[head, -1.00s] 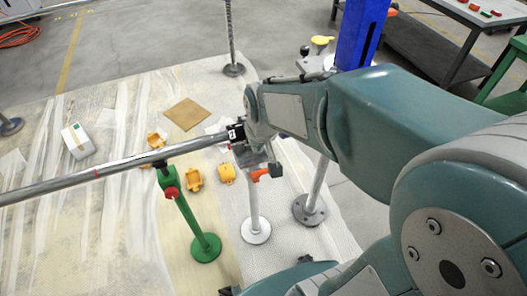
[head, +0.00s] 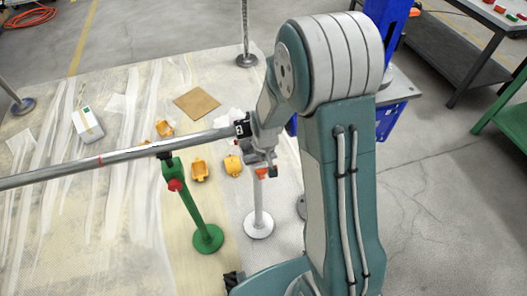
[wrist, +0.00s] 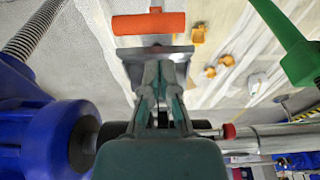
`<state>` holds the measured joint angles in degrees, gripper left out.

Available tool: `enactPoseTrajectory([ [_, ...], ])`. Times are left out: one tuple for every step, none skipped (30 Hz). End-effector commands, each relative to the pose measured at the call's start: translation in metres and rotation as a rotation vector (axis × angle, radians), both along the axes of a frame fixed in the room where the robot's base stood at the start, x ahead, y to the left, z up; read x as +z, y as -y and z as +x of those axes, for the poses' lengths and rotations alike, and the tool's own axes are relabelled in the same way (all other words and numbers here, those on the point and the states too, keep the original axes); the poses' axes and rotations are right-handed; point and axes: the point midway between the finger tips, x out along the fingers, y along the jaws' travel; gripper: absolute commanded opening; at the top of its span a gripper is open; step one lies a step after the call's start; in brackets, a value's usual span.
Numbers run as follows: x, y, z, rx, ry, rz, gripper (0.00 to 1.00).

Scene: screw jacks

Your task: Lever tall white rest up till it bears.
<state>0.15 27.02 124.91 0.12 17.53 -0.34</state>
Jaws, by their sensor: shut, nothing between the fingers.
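The tall white rest (head: 259,205) stands upright on a round white foot in the head view. Its upper part, with an orange lever end (head: 267,172), is close under my arm. In the wrist view an orange bar (wrist: 149,24) lies crosswise just ahead of my gripper (wrist: 160,84), past a grey metal plate (wrist: 155,55). My gripper's fingers are shut and empty, pointing at the plate; contact cannot be told. A long steel pipe (head: 120,157) runs in from the left to a black collar (head: 242,129) beside my wrist. Whether the white rest touches the pipe is hidden.
A green rest (head: 190,205) with a red knob stands under the pipe. Yellow pieces (head: 199,171), a cardboard sheet (head: 197,102) and a white box (head: 87,123) lie on the floor sheet. A blue machine part (wrist: 40,130) is close at left in the wrist view.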

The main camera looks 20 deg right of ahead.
Motion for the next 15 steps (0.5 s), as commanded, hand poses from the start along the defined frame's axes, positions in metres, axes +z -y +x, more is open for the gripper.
enactPoseTrajectory([
  [-0.010, 0.002, 0.001, -0.002, -0.004, 0.001, 0.00],
  [-0.014, 0.002, 0.002, -0.003, -0.004, 0.003, 0.00],
  [-0.020, 0.003, 0.003, -0.004, -0.003, 0.003, 0.00],
  [-0.025, 0.003, 0.004, -0.003, -0.004, 0.004, 0.00],
  [-0.029, 0.003, 0.004, -0.002, -0.003, 0.003, 0.00],
  [-0.034, 0.003, 0.005, -0.003, -0.002, 0.003, 0.00],
  [-0.037, 0.002, 0.006, -0.003, -0.003, 0.003, 0.00],
  [-0.039, 0.002, 0.007, -0.003, -0.002, 0.002, 0.00],
  [-0.042, 0.001, 0.007, -0.001, -0.001, 0.000, 0.00],
  [-0.045, 0.001, 0.008, 0.000, -0.001, 0.000, 0.00],
  [-0.046, 0.000, 0.008, 0.000, 0.000, 0.000, 0.00],
  [-0.047, 0.000, 0.009, 0.000, 0.000, 0.000, 0.00],
  [-0.048, 0.000, 0.009, 0.000, 0.000, -0.001, 0.00],
  [-0.048, 0.000, 0.009, -0.001, 0.001, -0.001, 0.00],
  [-0.049, 0.000, 0.009, -0.001, 0.001, -0.001, 0.00],
])
